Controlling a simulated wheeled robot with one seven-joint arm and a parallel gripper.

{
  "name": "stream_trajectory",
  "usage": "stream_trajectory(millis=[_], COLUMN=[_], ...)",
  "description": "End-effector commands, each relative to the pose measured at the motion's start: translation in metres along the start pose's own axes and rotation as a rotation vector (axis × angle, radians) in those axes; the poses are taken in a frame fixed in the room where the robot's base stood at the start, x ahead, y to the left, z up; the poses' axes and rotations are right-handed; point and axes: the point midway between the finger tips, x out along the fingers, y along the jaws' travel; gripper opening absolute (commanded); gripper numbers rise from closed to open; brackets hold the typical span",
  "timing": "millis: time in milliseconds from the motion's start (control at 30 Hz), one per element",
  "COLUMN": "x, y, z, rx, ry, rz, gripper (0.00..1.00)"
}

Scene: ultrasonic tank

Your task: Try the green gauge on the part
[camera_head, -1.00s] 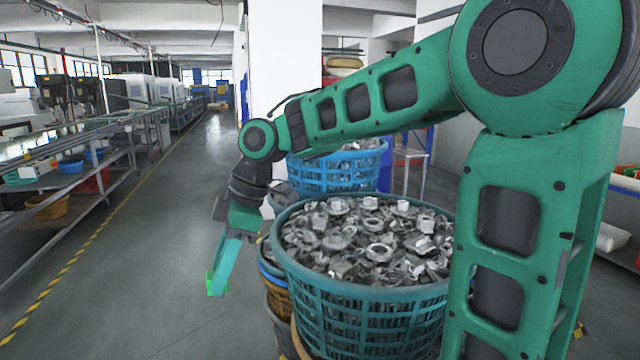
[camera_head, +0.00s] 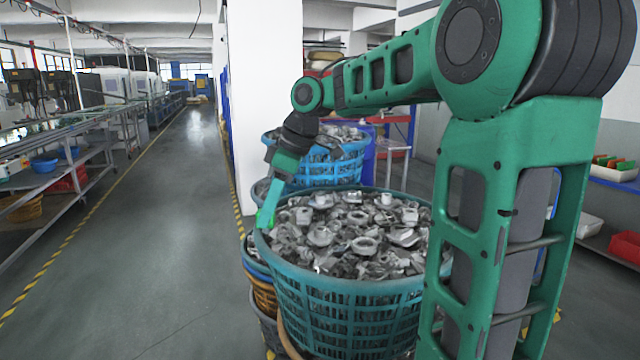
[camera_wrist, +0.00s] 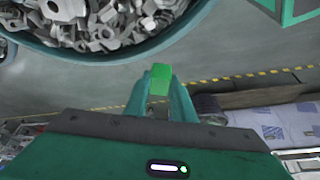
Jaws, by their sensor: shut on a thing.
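My gripper (camera_head: 270,212) is shut on a small bright green block, the green gauge (camera_head: 265,219). In the wrist view the gauge (camera_wrist: 160,78) sits between the two teal fingertips. In the head view my gripper points down at the left rim of a large blue basket (camera_head: 345,290) heaped with grey metal parts (camera_head: 362,243). In this view it overlaps the rim, and I cannot tell its exact distance. In the wrist view the metal parts (camera_wrist: 100,22) lie beyond the gauge, apart from it. No single part stands out as the one for the gauge.
Another blue basket (camera_head: 325,168) of metal parts stands behind. Stacked baskets (camera_head: 260,285) stand left of the large one. Shelving (camera_head: 60,175) runs along the left side. A shelf with small coloured things (camera_head: 615,170) is at the right. The grey aisle floor (camera_head: 180,220) is clear.

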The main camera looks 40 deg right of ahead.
Motion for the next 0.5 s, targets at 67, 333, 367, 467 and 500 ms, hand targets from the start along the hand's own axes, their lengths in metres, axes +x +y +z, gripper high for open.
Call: stream_trajectory(millis=[67, 333, 367, 467, 500], x=[-0.023, -0.073, -0.075, -0.080, -0.081], y=[0.027, 0.070, 0.072, 0.076, 0.077], z=[0.024, 0.078, 0.081, 0.088, 0.090], rx=[0.099, 0.309, 0.321, 0.346, 0.351], ry=[0.000, -0.001, -0.001, -0.001, -0.001], rz=[0.044, 0.133, 0.137, 0.147, 0.148], gripper=[0.00, 0.00, 0.00, 0.00, 0.00])
